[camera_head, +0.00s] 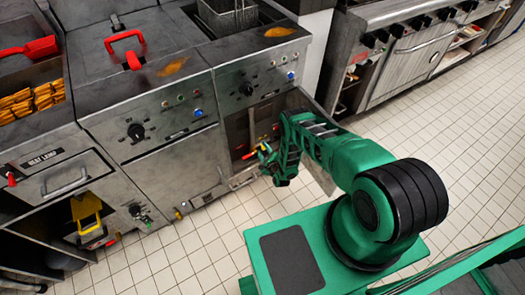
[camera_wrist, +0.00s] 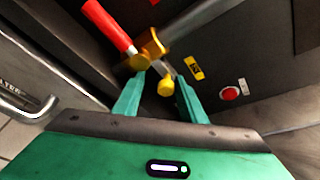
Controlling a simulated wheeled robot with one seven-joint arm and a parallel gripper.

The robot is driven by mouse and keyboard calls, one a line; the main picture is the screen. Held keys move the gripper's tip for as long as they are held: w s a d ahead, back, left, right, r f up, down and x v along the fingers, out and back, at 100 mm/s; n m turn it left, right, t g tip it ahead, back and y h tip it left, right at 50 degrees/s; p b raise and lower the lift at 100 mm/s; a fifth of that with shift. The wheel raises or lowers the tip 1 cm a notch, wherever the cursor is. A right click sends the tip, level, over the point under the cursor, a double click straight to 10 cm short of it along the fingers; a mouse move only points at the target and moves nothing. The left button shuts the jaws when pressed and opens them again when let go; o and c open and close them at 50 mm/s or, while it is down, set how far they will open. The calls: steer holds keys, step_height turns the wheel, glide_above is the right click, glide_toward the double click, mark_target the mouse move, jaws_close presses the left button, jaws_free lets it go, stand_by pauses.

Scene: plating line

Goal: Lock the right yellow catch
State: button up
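In the wrist view a small yellow knob (camera_wrist: 166,87), which may be the yellow catch, sits on a short grey stem between my fingers. My gripper (camera_wrist: 160,77) is open around it, with gaps showing on both sides. Just beyond is a brass valve body (camera_wrist: 152,46) with a red lever handle (camera_wrist: 108,25) slanting to the upper left and a grey pipe. In the head view my gripper (camera_head: 265,155) is at the open cabinet under the right fryer, and the small parts there are largely hidden. I cannot tell left from right catch.
A red button (camera_wrist: 230,93) and a yellow label (camera_wrist: 194,68) are on the dark panel right of my fingers. In the head view the cabinet door (camera_head: 318,172) stands open beside my arm. The tiled floor (camera_head: 215,250) in front is clear.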

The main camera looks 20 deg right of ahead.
steer(key=shift+d, duration=0.2)
steer(key=shift+s+r, duration=0.1)
steer(key=v, duration=1)
steer(key=shift+s, duration=0.25)
